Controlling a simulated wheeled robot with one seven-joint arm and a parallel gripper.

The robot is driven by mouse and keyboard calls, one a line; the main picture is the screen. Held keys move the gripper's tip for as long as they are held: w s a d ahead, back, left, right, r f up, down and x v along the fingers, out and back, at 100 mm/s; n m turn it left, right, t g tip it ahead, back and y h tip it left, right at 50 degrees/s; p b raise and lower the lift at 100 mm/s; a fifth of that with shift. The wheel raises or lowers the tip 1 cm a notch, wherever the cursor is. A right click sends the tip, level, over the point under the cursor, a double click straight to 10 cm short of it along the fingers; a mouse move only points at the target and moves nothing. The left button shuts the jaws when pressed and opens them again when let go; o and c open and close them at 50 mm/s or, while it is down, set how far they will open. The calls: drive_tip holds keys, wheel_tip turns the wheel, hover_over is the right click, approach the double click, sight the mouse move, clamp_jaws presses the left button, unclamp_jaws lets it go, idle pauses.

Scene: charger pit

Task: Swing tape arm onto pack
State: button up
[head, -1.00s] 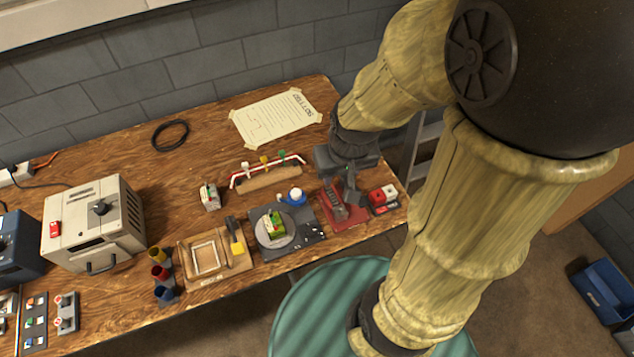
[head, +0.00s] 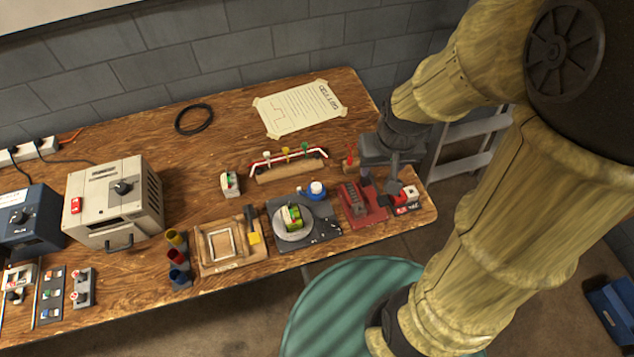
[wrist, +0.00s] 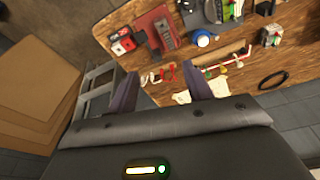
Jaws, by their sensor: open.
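The pack (head: 291,216), a small green and white block, sits on a round grey disc (head: 308,228) on a dark plate (head: 326,233). A blue and white roll-like part (head: 316,190) stands at the disc's back right; it may belong to the tape arm, but I cannot tell. It also shows in the wrist view (wrist: 203,40). My gripper (head: 380,182) is open and empty, pointing down above the bench's right end, right of the pack and roll. In the wrist view, my gripper (wrist: 165,84) has its fingers well apart, with nothing between them.
A red base with a dark block (head: 362,205) and a red-and-white button box (head: 406,202) lie near my gripper. A wooden frame board (head: 230,248) is left of the pack. A rack with a red-and-white bar (head: 288,165) is behind it.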

sight(316, 186)
drive_tip(key=w+a+f+n+g+b, duration=0.2)
drive_tip(key=w+a+f+n, duration=0.2)
drive_tip(key=w+a, duration=0.7)
wheel_tip(316, 186, down, 3)
drive_tip(key=shift+w+a+r+n, duration=0.2)
drive_tip(key=shift+a+n, duration=0.2)
drive_tip(key=shift+a, duration=0.55)
wheel_tip(316, 186, down, 18)
drive_tip(key=shift+r+b, duration=0.25)
drive_tip(key=shift+b, duration=0.15)
drive_tip(key=c, duration=1)
